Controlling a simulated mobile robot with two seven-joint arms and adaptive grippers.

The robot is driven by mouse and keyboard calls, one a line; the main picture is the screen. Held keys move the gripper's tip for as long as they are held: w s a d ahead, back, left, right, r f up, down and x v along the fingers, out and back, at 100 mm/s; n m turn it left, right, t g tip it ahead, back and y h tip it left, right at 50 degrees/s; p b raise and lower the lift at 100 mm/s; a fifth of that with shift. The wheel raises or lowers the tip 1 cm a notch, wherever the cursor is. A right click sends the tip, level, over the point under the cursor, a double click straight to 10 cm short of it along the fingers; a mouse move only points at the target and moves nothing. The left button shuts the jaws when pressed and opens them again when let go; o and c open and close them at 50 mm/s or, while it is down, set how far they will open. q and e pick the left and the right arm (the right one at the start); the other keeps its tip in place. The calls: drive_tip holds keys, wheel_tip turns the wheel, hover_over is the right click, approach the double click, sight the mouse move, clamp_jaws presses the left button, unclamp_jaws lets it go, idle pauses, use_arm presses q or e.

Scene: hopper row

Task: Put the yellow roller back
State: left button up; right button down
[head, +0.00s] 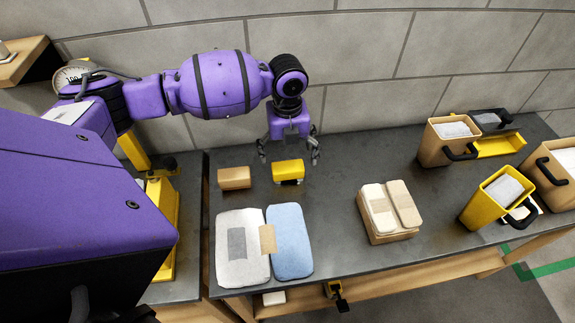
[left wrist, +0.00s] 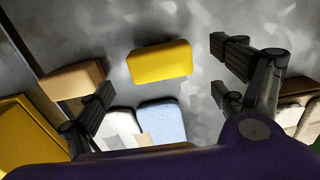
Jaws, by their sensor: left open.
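The yellow roller (head: 288,170), which looks like a rounded yellow block with a dark underside, lies on the dark grey bench (head: 340,155). It also shows in the left wrist view (left wrist: 160,63), between the spread fingers. My left gripper (head: 289,150) is open and empty, pointing down just above and behind the roller, with its fingers apart from it. A tan block (head: 234,178) of similar size lies just left of the roller. My right gripper is not in view.
White (head: 235,270) and blue (head: 289,245) pads lie in front of the roller. A box of pale pads (head: 375,232) stands to the right. A tan bin (head: 435,150) and a yellow bin (head: 478,210) stand farther right. The bench between roller and bins is mostly clear.

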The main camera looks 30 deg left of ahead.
sight(288, 166)
use_arm(q)
wheel_tip(288, 166, up, 5)
drive_tip(key=shift+r, duration=0.15)
idle(0.6)
